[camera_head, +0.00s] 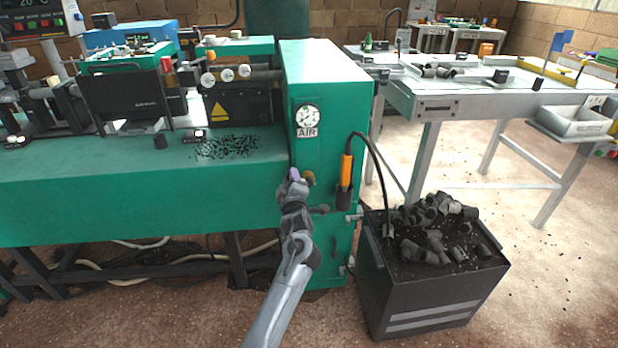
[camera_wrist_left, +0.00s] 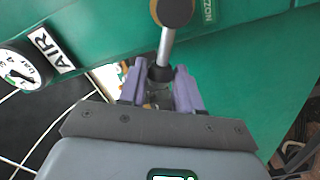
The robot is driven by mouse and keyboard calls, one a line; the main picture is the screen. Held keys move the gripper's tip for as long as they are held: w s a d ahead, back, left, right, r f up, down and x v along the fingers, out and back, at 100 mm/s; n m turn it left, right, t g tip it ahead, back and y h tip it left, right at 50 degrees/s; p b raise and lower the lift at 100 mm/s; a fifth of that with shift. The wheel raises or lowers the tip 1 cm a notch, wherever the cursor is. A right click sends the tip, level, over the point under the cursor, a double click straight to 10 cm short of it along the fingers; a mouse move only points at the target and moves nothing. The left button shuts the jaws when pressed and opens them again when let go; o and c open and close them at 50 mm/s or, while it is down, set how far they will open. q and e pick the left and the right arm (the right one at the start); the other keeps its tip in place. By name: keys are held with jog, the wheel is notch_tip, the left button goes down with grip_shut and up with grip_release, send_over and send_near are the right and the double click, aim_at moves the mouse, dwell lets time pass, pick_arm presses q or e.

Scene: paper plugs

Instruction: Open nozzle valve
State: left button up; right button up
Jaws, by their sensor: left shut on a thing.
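The nozzle valve (camera_head: 309,178) is a brown round knob on the front of the green machine column, below the air gauge. In the left wrist view the valve (camera_wrist_left: 166,46) shows as a silver stem with the brown knob at the top and a dark piece at its lower end. My left gripper (camera_head: 293,177) is at the valve in the head view. In the left wrist view its purple fingers (camera_wrist_left: 160,76) stand on both sides of the stem's dark lower end, shut on it. The exact contact is partly hidden. My right gripper is not in view.
The air gauge (camera_head: 307,116) is above the valve. An orange-handled air nozzle (camera_head: 346,166) hangs in a holder to the right, with a black hose. A black bin (camera_head: 425,300) of dark plugs stands on the floor. The green machine bed (camera_head: 130,200) extends left.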

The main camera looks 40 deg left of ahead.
pick_arm(q)
jog(key=shift+f, duration=0.1)
jog(key=shift+s+a+f+n+b, duration=0.15)
jog(key=shift+f+n+b, duration=0.35)
jog(key=shift+n, duration=0.35)
jog(key=shift+s+f+n+b, duration=0.1)
jog(key=shift+f+n+b, duration=0.15)
jog(key=shift+n+b, duration=0.5)
jog(key=shift+f+n+b, duration=0.65)
jog(key=shift+n+b, duration=0.25)
jog(key=shift+n, duration=0.4)
jog(key=shift+a, duration=0.1)
